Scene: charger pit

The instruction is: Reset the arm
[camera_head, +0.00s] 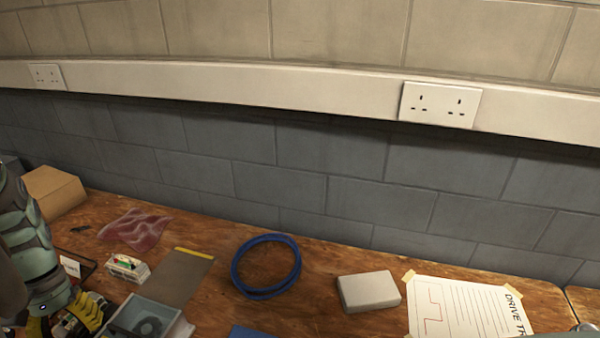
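A dark, teal-plated arm (34,245), which looks like mine, reaches down along the left edge in the head view. Yellow and dark parts at its lower end (72,314) may be my gripper, close above or among small items on the bench. The bottom-left clutter hides its fingertips. I cannot tell whether it is open or shut, or whether it holds anything.
The wooden bench (325,262) bears a cardboard box (55,193), red cloth (135,228), dark board (183,277), grey tray (143,318), blue cable coil (236,273), white box (369,292) and taped paper (465,310). A wall with sockets (439,104) stands behind.

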